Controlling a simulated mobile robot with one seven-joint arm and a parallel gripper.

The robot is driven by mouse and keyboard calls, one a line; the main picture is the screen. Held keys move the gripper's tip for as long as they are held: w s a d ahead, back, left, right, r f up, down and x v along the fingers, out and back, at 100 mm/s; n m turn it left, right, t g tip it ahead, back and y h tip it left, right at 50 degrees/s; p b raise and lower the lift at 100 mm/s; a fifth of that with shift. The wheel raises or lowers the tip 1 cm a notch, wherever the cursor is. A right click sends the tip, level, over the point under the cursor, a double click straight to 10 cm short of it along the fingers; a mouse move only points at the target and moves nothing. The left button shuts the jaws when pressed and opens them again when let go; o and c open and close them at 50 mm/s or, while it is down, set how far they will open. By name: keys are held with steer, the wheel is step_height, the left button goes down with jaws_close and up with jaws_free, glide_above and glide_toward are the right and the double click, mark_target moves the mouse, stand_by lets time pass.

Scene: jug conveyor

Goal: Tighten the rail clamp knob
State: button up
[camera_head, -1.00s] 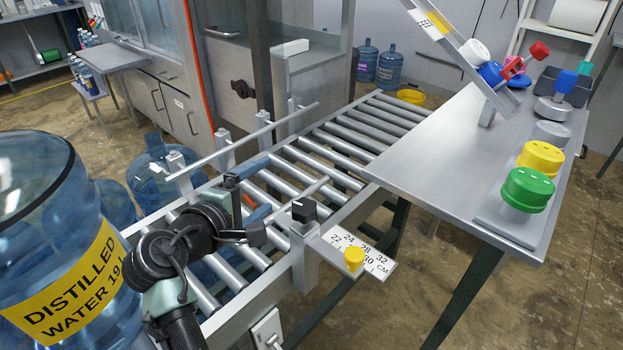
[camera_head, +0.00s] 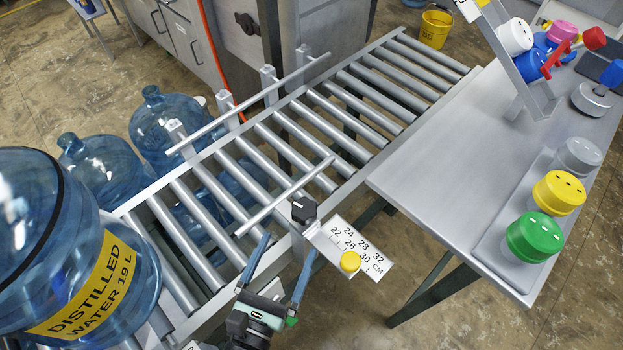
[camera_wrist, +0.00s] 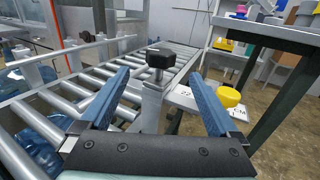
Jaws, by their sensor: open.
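The rail clamp knob (camera_head: 303,209) is a dark, lobed knob on top of a grey post at the near side of the roller conveyor. In the wrist view the knob (camera_wrist: 160,58) stands ahead, between and beyond my two blue fingers. My gripper (camera_head: 284,262) is open and empty, on the near side of the knob and apart from it. It also fills the lower part of the wrist view (camera_wrist: 168,100). The near guide rail (camera_head: 285,197) runs beside the knob above the rollers. A white scale plate (camera_head: 368,245) with centimetre numbers and a yellow knob (camera_head: 350,262) sits right of the post.
A large water jug (camera_head: 80,250) stands on the conveyor's left end. A steel table (camera_head: 440,150) holds green and yellow caps to the right. The far guide rail (camera_head: 250,102) stands behind the rollers. More jugs (camera_head: 165,125) sit behind the conveyor.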

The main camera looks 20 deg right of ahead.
mark_target(312, 201)
steer(key=p+x, duration=0.1)
steer(key=x, duration=1.1)
steer(key=shift+w+d, duration=0.1)
steer(key=shift+d, duration=0.05)
steer(key=shift+c, duration=0.2)
steer(key=c, duration=1.3)
steer(key=shift+d+m+g+h, duration=0.15)
steer(key=shift+m+g+h, duration=1.05)
steer(key=shift+g, duration=0.3)
steer(key=shift+s+m+g+h+b, duration=0.3)
steer(key=shift+m+g, duration=0.1)
steer(key=shift+g, duration=0.1)
steer(key=o, duration=1.3)
steer(key=shift+o, duration=0.2)
